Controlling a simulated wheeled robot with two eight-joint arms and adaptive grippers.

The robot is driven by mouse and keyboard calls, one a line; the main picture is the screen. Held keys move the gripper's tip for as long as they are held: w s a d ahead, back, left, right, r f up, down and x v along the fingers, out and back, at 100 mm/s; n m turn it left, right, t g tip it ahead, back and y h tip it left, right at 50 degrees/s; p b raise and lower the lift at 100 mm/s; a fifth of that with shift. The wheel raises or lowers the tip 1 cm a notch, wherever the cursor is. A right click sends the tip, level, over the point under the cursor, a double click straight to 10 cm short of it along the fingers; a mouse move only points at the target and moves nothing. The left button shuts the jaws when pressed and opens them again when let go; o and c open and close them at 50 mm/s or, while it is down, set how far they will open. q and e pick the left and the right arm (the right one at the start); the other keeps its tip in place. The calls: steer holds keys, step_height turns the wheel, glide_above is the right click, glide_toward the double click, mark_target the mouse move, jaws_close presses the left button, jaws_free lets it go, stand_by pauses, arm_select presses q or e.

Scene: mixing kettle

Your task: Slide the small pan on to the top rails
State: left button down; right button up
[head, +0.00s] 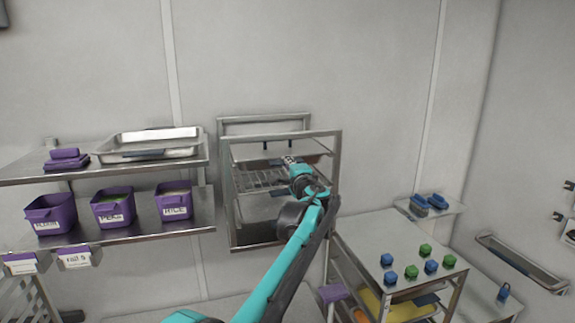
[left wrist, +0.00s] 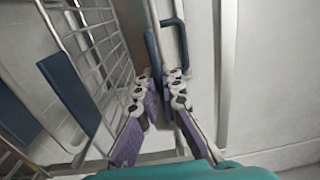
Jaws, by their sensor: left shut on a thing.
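My left gripper (head: 293,163) reaches into the right front side of a metal wall rack (head: 336,165). A flat metal sheet (head: 262,151) lies in the top of the rack, above a wire shelf (head: 262,181). My right gripper is in neither view.
Left of the rack, a shelf holds wide metal trays (head: 150,146) above labelled purple bins (head: 113,207). At the lower right stands a metal cart (head: 375,235) with several blue and green blocks on top. Wire bars (left wrist: 100,45) run close beside the fingers.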

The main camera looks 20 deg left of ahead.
arm_select(q)
steer(key=shift+r, duration=0.1)
steer(key=c, duration=1.6)
jaws_free()
steer(key=shift+s, duration=0.2)
steer(key=o, duration=0.5)
steer(key=shift+c, duration=0.2)
steer(key=b+v, duration=0.1)
steer(key=v, duration=0.6)
